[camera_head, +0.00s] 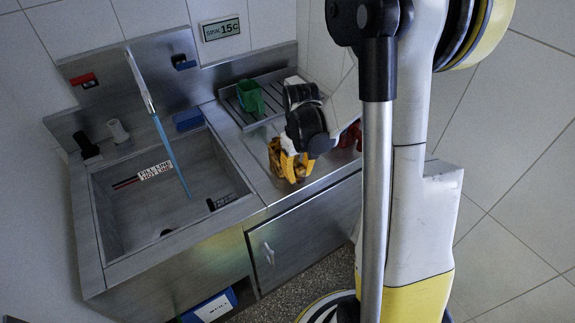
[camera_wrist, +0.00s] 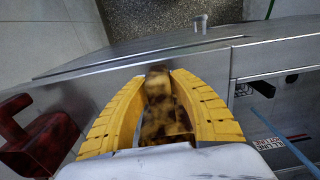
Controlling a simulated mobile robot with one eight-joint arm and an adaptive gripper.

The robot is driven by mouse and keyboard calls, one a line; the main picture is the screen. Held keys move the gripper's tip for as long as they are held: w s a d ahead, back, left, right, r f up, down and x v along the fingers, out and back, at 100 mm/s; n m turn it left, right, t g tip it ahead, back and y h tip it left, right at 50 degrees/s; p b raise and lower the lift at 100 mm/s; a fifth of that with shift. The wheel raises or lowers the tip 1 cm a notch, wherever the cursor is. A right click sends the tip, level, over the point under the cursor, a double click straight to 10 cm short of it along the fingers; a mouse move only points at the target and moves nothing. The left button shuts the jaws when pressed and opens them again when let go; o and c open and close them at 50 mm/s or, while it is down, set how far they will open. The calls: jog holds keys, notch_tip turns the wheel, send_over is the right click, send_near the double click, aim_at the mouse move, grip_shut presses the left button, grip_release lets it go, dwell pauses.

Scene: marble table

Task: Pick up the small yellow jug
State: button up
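The small yellow jug (camera_wrist: 162,115) shows in the wrist view as a mottled yellow-brown body between the two yellow fingers of my gripper (camera_wrist: 159,76). The fingertips lie close on either side of its far end; I cannot tell whether they press on it. In the head view my gripper (camera_head: 289,168) points down over the steel counter right of the sink. The jug is mostly hidden there by the fingers and wrist. I cannot tell whether it rests on the counter or is raised.
A red jug (camera_wrist: 42,140) stands beside the gripper, partly hidden behind my arm in the head view (camera_head: 352,134). A green jug (camera_head: 250,97) is on the ribbed drainer behind.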

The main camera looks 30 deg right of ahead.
grip_shut()
